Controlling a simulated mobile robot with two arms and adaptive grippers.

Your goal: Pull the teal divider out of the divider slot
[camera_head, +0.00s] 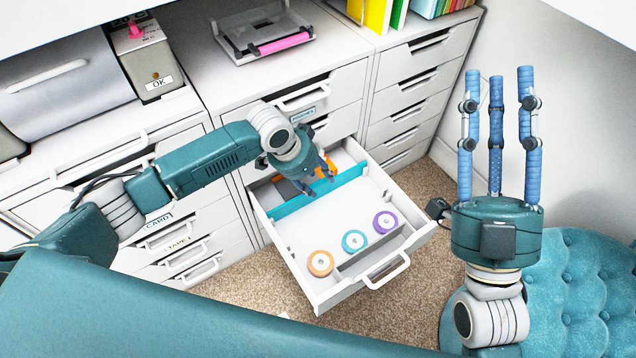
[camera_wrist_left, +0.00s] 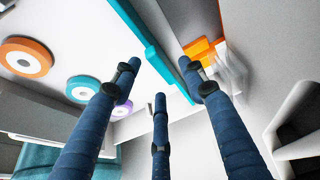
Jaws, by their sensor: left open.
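The teal divider (camera_head: 290,205) stands across the open white drawer (camera_head: 303,277), towards its back. My left gripper (camera_head: 320,182) is open over the divider, near its middle, with its fingers pointing down. In the left wrist view the divider (camera_wrist_left: 150,45) runs between the spread fingers (camera_wrist_left: 165,85). Whether any finger touches it, I cannot tell. The slot ends are too small to make out. My right gripper (camera_head: 497,82) is raised at the right, open and empty, fingers upward.
Orange (camera_head: 320,263), teal (camera_head: 354,241) and purple (camera_head: 385,222) tape rolls lie in the drawer's front part. Orange items (camera_head: 290,188) lie behind the divider. Drawer cabinets stand around it. A teal tufted seat (camera_head: 580,300) is at the right.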

